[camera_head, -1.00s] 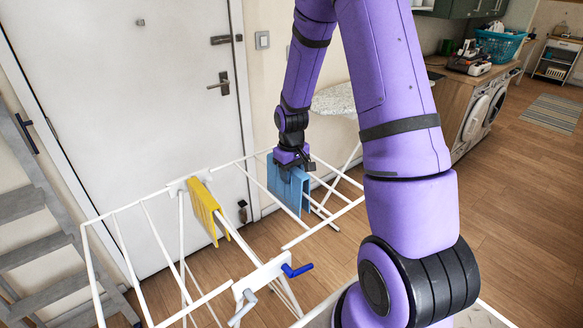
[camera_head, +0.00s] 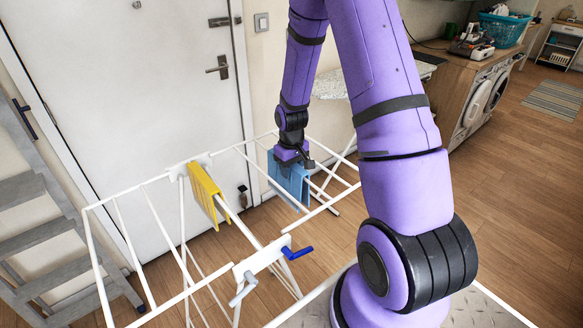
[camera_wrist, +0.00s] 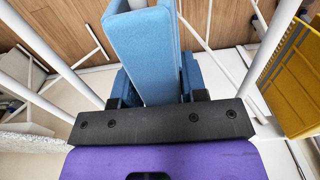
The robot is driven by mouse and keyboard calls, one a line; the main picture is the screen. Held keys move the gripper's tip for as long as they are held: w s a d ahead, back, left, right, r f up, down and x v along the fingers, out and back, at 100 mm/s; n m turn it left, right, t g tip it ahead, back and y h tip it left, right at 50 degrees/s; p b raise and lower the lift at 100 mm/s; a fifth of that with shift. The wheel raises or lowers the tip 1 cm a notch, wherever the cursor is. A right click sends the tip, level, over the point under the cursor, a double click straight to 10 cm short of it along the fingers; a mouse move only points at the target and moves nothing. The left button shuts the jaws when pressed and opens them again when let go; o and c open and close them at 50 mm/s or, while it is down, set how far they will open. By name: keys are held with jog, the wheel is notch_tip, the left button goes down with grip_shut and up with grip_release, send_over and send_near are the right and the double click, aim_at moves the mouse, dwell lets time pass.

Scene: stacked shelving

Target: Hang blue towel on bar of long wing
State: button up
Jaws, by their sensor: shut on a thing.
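The blue towel (camera_head: 287,186) is folded over and hangs down among the white bars on the right wing of the drying rack (camera_head: 322,208). My gripper (camera_head: 293,163) is shut on its top from above. In the wrist view, the towel (camera_wrist: 146,50) sits between the two fingers (camera_wrist: 158,92), with white bars to either side. A small white patch shows inside its fold at the top edge, perhaps a bar. I cannot tell whether the towel rests on a bar.
A yellow towel (camera_head: 205,192) hangs on the rack's middle, left of my gripper. A blue handle (camera_head: 297,253) sticks out at the rack's near side. A white door (camera_head: 130,100) is behind, grey steps (camera_head: 35,240) at left, an ironing board (camera_head: 340,85) behind the arm.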

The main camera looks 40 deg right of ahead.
jog(key=o, duration=1.2)
jog(key=shift+r, duration=0.1)
notch_tip(320, 180, up, 11)
jog(key=shift+f, duration=0.2)
jog(key=shift+r, duration=0.1)
